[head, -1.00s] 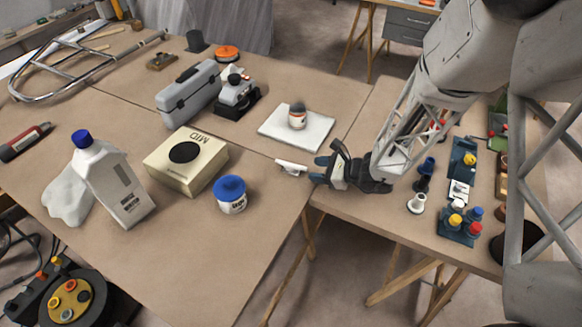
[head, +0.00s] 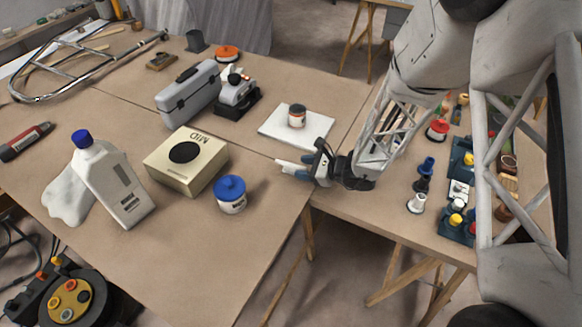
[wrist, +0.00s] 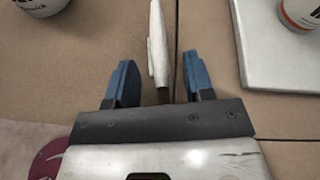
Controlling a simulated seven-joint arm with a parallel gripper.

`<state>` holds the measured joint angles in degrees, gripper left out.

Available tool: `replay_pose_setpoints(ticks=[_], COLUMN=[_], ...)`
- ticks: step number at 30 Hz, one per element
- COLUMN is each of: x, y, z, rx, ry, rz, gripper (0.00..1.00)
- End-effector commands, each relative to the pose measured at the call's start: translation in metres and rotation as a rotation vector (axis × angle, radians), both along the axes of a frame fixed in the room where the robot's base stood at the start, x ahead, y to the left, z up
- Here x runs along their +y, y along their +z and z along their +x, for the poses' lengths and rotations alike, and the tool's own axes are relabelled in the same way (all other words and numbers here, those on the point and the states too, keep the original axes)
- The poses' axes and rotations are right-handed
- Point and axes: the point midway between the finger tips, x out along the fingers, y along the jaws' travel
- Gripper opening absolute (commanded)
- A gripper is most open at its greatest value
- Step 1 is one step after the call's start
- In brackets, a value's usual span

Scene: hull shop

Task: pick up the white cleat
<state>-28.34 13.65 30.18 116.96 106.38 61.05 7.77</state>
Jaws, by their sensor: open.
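The white cleat (head: 284,164) is a slim pale bar lying on the brown bench near its right seam. In the wrist view the cleat (wrist: 158,42) points away from me, its near end between the two blue fingers. My gripper (head: 299,166) is open and low over the bench at the cleat; the wrist view shows my gripper (wrist: 159,70) with a gap on each side of the cleat, wider on the left. In the head view the fingers partly cover the cleat's near end. I cannot tell the exact height of the fingertips.
A white board (head: 270,128) with a small jar (head: 297,116) lies behind the cleat. A blue-lidded tub (head: 230,195) and a cream box (head: 170,176) stand to the left. A white bollard-like piece (head: 416,203) stands to the right. Bare bench lies between tub and cleat.

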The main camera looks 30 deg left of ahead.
Motion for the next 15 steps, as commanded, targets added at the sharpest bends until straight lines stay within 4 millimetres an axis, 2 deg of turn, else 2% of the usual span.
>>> replay_pose_setpoints(ticks=[6,15], x=[0.0135,0.0141], y=[-0.0057,-0.0059], z=[-0.0012,-0.0010], rx=[0.000,0.000], ry=[0.001,0.000], rz=[0.000,0.000], gripper=[0.48,0.48])
